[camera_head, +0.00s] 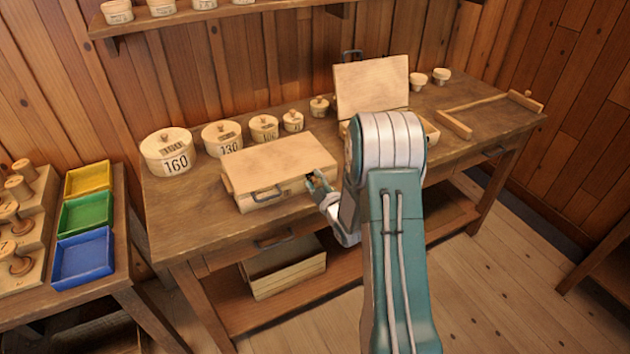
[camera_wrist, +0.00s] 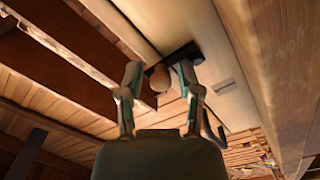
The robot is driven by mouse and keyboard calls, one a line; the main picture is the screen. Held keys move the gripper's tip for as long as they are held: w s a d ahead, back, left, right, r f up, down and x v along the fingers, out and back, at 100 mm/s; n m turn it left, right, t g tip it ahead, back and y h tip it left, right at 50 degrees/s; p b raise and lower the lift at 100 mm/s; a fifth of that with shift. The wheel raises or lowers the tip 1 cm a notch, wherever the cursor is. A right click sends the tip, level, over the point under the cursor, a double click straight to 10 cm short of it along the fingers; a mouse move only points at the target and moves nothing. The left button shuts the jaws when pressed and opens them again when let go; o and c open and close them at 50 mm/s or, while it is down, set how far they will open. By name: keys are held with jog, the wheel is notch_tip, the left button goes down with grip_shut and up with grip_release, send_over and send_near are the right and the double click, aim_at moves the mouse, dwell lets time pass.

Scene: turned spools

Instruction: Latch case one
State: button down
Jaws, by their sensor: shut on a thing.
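A pale wooden case (camera_head: 275,165) with its lid down sits at the front of the bench, a dark handle (camera_head: 265,193) on its front. A second case with its lid (camera_head: 372,86) raised stands to the right, partly hidden by my arm. I see no number on either case. My gripper (camera_head: 314,180) is at the front right corner of the closed case. In the wrist view my gripper (camera_wrist: 160,92) has its fingers on both sides of a round wooden knob (camera_wrist: 159,79) by a dark plate (camera_wrist: 178,58) on the case, shut on it. Whether the latch is engaged is unclear.
Several round lidded boxes, such as the one marked 160 (camera_head: 166,152), line the back of the bench. Yellow, green and blue trays (camera_head: 84,258) stand on a side table at left. A wooden frame (camera_head: 490,103) lies at the bench's right. An open crate (camera_head: 288,275) is on the lower shelf.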

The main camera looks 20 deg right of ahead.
jog(key=shift+s+a+f, duration=0.1)
jog(key=shift+s+f, duration=0.1)
jog(key=shift+f, duration=0.25)
jog(key=c, duration=0.6)
grip_release()
jog(key=shift+w, duration=0.1)
jog(key=shift+r, duration=0.2)
jog(key=s, duration=1.2)
jog(key=shift+d, duration=0.3)
jog(key=shift+w, duration=0.15)
